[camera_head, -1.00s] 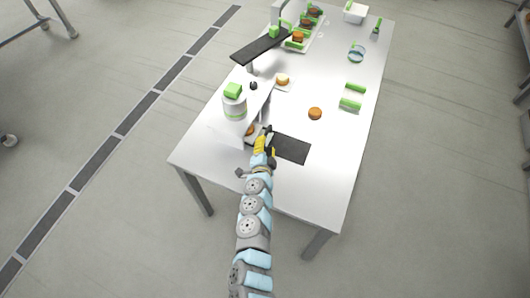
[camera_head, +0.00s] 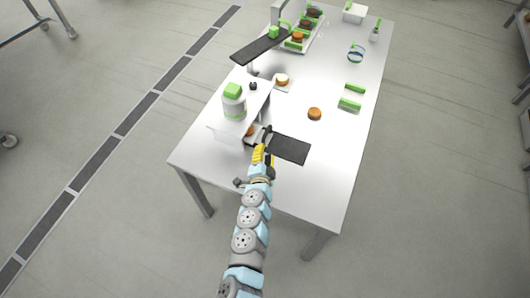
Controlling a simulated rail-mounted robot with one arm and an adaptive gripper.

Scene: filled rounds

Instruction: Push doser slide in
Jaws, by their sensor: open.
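The doser (camera_head: 234,103) is a pale upright container with a green top. It stands on a white raised stand (camera_head: 257,94) at the near left part of the table. The doser slide is too small to make out clearly. Something pale and metallic (camera_head: 263,133) juts from under the stand's near right edge, and I cannot tell whether it is the slide. An orange-brown round (camera_head: 250,131) shows partly beneath the stand. My gripper (camera_head: 264,149), with yellow and dark parts, is open just in front of the pale part. I cannot tell whether they touch.
A black mat (camera_head: 291,149) lies right of my gripper. A brown round (camera_head: 314,114), a filled round on a white square (camera_head: 282,80) and green-ended holders (camera_head: 350,104) lie farther off. A black raised plate (camera_head: 261,46) and a tray (camera_head: 318,37) stand at the back. The right side is mostly clear.

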